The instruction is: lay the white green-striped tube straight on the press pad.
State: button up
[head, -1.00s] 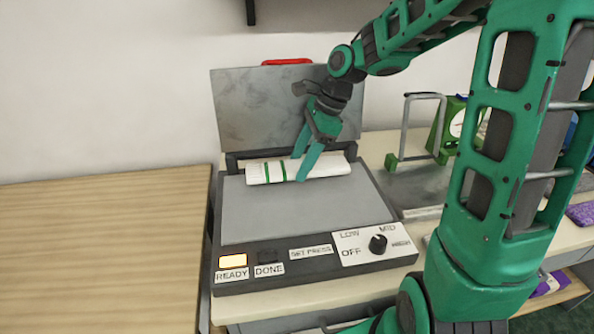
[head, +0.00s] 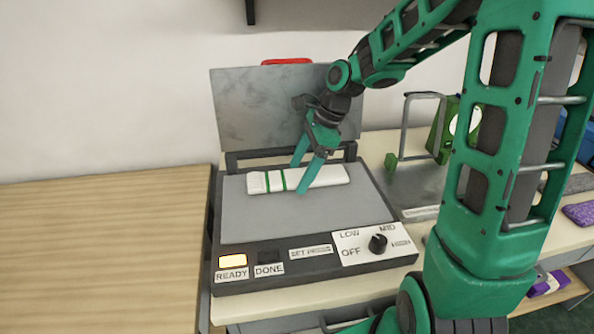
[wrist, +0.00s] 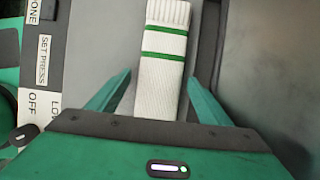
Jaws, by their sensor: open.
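The white tube with green stripes (head: 325,177) lies flat on the grey press pad (head: 290,218), towards its back edge. It runs roughly left to right, with the striped end at the left. My gripper (head: 300,180) is over the tube with its fingers on either side. In the wrist view the tube (wrist: 161,75) shows between the fingers of my gripper (wrist: 160,95), with a gap on both sides. The gripper is open and holds nothing. One end of the tube is hidden behind the gripper body in the wrist view.
The raised press lid (head: 265,105) stands behind the pad. The front panel has a lit READY light (head: 232,261) and a dial (head: 378,243). A wooden table (head: 90,250) at left is bare. A grey metal frame (head: 405,125) and green parts stand at right.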

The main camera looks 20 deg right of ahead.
jog(key=v, duration=1.2)
jog(key=s+d+f+n+h, duration=0.1)
jog(key=s+d+n, duration=0.3)
jog(key=s, duration=0.5)
jog(key=s+d+f+n+h, duration=0.1)
jog(key=s+d+f+n, duration=0.2)
jog(key=s, duration=0.5)
jog(key=s+d+f+n+g+h, duration=0.1)
jog(key=s+d+f+n+h, duration=0.1)
jog(key=s+d+n, duration=0.3)
jog(key=s+n, duration=0.1)
jog(key=s, duration=0.3)
jog(key=shift+s+d+f+n, duration=0.15)
jog(key=shift+s+f+n, duration=0.15)
jog(key=shift+n, duration=0.1)
